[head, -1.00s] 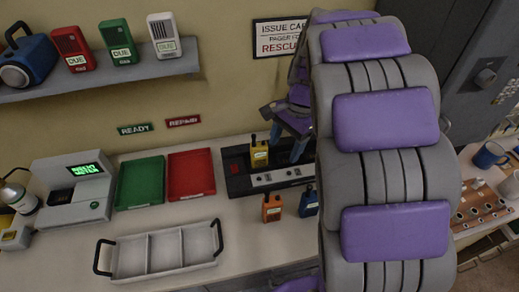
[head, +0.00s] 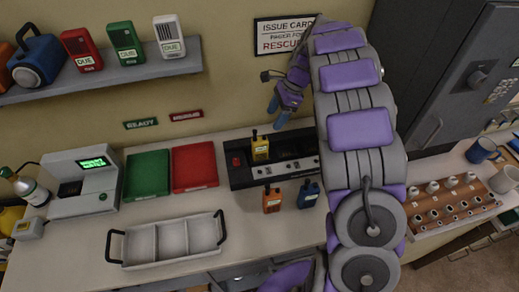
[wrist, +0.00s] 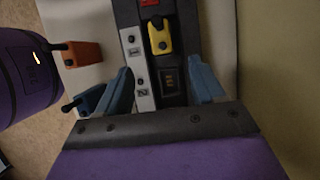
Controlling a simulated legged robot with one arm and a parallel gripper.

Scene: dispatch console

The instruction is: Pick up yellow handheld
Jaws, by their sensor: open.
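The yellow handheld (head: 260,147) stands upright in the black charging console (head: 240,178) on the counter. It also shows in the wrist view (wrist: 159,36), seated in the console beyond my fingers. My gripper (head: 284,108) is open and empty, above and a little right of the yellow handheld in the head view. In the wrist view my two blue fingers (wrist: 165,84) are apart, with the console between and below them. They do not touch the handheld.
An orange handheld (head: 271,199) and a blue handheld (head: 308,193) stand just in front of the console. A red tray (head: 194,167), a green tray (head: 147,176) and a grey divided tray (head: 173,240) lie to the left. A shelf (head: 130,75) hangs above. A rack (head: 455,208) stands at the right.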

